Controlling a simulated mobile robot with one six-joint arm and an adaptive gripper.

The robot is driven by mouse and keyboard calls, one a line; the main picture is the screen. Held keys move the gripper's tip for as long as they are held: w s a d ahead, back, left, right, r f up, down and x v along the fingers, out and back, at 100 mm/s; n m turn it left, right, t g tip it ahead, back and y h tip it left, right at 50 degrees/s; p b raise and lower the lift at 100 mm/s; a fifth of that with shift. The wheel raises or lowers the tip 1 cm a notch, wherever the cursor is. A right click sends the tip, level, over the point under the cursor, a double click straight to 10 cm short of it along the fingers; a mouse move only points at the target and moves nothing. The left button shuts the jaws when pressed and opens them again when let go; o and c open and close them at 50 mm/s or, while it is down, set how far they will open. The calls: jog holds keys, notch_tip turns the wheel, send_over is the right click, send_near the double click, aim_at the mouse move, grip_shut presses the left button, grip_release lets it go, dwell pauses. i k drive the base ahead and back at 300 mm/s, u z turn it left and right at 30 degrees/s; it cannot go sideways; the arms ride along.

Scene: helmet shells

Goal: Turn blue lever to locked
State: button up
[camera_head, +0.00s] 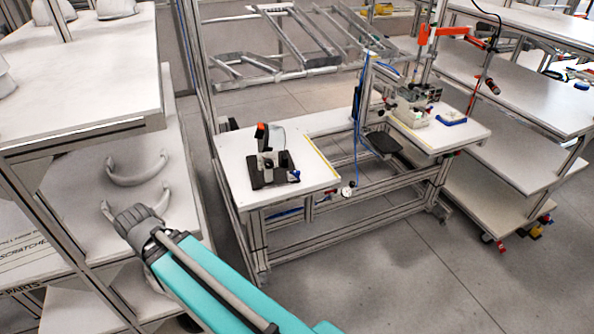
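A small blue part (294,176), which may be the blue lever, shows at the right edge of a black fixture (268,176). The fixture stands on the left end of the white workbench (232,190) and has an upright black handle with an orange-red tip (261,131). The blue part is too small to tell its position. My teal arm reaches in from the bottom, ending in view at a grey joint left of the bench. It is apart from the fixture.
White shelves with pale helmet shells (115,8) and curved pale parts (137,168) stand at left. A blue hose (360,120) hangs by the bench middle. A machine (412,100) and a blue tray (451,118) are further right. Floor in front is clear.

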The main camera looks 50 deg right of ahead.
aim_at(298, 173)
jog(key=z, duration=0.05)
jog(key=k, duration=1.25)
jog(key=z, duration=1.45)
jog(key=i, duration=1)
jog(key=z, duration=0.1)
